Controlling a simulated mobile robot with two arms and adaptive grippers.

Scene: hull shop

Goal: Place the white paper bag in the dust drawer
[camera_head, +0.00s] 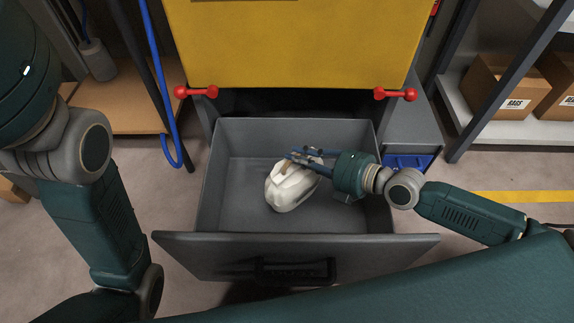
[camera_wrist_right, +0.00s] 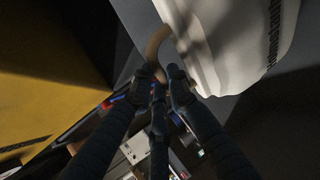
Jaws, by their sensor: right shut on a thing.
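The white paper bag (camera_head: 289,190) is a bulky white bag with a small tan part at its top. It is inside the open grey dust drawer (camera_head: 240,247), within the drawer walls; I cannot tell whether it rests on the floor. My right gripper (camera_head: 304,158) reaches in over the drawer's right wall and is shut on the bag's top. In the right wrist view the bag (camera_wrist_right: 232,45) fills the upper right, with a tan loop (camera_wrist_right: 155,45) at the fingertips (camera_wrist_right: 165,85). My left arm is at the left; its gripper is out of view.
A yellow cabinet body (camera_head: 300,40) with red handles (camera_head: 395,94) stands above the drawer. A blue hose (camera_head: 162,90) hangs at the left. A shelf with cardboard boxes (camera_head: 510,85) is at the right. A blue bin (camera_head: 408,162) sits beside the drawer. The drawer floor around the bag is clear.

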